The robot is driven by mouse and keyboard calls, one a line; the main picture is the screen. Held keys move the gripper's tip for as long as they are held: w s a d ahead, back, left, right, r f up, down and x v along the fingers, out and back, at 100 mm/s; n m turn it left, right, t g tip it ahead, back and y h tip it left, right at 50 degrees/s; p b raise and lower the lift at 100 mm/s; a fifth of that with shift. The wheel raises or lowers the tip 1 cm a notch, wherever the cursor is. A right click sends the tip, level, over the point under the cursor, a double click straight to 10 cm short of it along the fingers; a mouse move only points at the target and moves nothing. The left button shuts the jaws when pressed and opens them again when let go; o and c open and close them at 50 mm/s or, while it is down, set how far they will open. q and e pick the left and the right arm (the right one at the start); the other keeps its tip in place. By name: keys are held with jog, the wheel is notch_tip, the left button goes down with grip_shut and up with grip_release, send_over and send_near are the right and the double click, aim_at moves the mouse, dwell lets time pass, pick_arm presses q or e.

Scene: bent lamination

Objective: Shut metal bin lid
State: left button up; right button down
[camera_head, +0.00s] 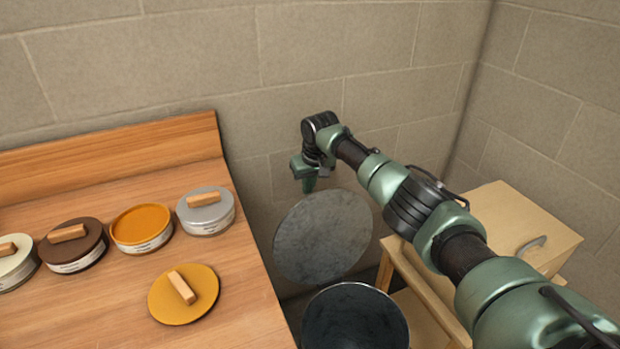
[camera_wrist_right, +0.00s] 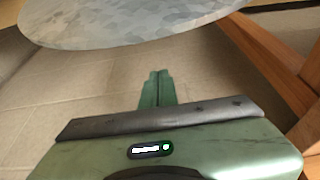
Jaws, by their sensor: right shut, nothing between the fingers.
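The metal bin (camera_head: 355,318) stands on the floor between the workbench and a wooden stand, its dark round mouth open. Its round grey lid (camera_head: 322,236) is raised, tilted up steeply at the back of the bin. My right gripper (camera_head: 309,185) is shut and empty, above and behind the lid's upper left edge, near the wall. In the right wrist view the shut fingers (camera_wrist_right: 157,82) point toward the floor and wall, and the lid (camera_wrist_right: 130,22) spans the top of the picture, apart from them. My left gripper is not in view.
A wooden workbench (camera_head: 235,290) at left holds several round tins, including an open orange one (camera_head: 141,228), and a loose orange lid (camera_head: 183,293). A wooden cabinet (camera_head: 510,225) stands at right under my right arm. The block wall (camera_head: 300,50) is close behind.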

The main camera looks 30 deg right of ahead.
aim_at(313, 198)
jog(key=shift+s+a+f+p, duration=0.1)
jog(key=shift+s+f+p, duration=0.2)
jog(key=shift+s, duration=0.3)
jog(key=shift+s+d+f+p, duration=0.1)
jog(key=shift+s+f+p, duration=0.25)
jog(key=shift+s, duration=0.2)
jog(key=shift+s+a+f+p, duration=0.1)
jog(key=shift+s+f+p, duration=0.2)
jog(key=shift+s, duration=0.3)
